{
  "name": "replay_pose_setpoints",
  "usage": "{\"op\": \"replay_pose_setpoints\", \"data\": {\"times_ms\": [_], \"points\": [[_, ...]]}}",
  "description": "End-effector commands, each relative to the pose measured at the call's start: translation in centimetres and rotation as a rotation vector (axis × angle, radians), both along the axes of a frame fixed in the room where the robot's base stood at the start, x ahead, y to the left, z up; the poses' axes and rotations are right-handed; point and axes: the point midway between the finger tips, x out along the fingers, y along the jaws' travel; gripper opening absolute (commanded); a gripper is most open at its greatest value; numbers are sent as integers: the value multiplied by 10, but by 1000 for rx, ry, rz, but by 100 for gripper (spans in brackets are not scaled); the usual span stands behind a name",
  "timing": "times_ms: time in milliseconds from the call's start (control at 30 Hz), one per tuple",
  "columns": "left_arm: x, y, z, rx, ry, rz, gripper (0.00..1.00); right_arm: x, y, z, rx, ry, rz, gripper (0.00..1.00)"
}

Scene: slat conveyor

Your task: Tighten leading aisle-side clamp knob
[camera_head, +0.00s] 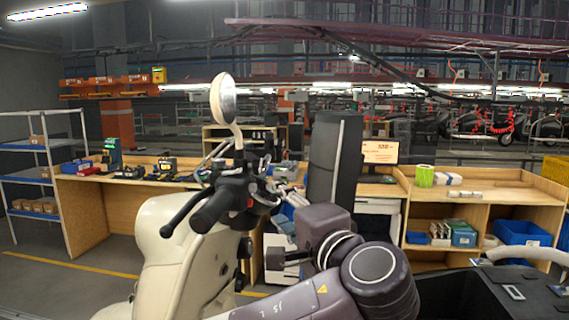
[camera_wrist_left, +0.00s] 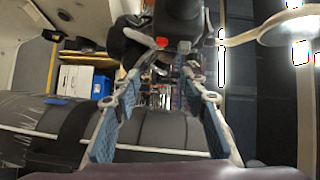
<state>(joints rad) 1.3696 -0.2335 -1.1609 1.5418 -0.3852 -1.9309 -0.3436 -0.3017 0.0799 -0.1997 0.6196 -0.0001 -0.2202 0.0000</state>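A cream scooter (camera_head: 190,245) stands at the left centre of the head view, with dark handlebar grips (camera_head: 222,200) and a round mirror (camera_head: 224,98). My left arm reaches in from the bottom, and its gripper end is hard to separate from the clutter beside the handlebar. In the left wrist view, my left gripper (camera_wrist_left: 160,85) has its two blue-padded fingers spread apart with nothing between them. A dark handlebar part with a red button (camera_wrist_left: 162,42) lies beyond the fingertips. I cannot pick out the clamp knob in either view. My right gripper is out of view.
A dark padded column (camera_head: 335,155) stands behind my arm and also shows in the left wrist view (camera_wrist_left: 150,133). A wooden workbench (camera_head: 95,205) holds tools at the left. Wooden shelving (camera_head: 485,205) stands at the right.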

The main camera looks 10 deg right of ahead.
Motion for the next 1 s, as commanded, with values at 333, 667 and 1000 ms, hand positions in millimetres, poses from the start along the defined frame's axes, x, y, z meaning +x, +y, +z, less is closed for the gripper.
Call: {"op": "replay_pose_setpoints", "data": {"times_ms": [333,667,1000], "points": [[-6,0,50,79,-114,56,39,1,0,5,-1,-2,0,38],[40,16,58,80,-111,57,39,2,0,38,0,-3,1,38],[63,23,56,77,-112,52,39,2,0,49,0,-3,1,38]]}}
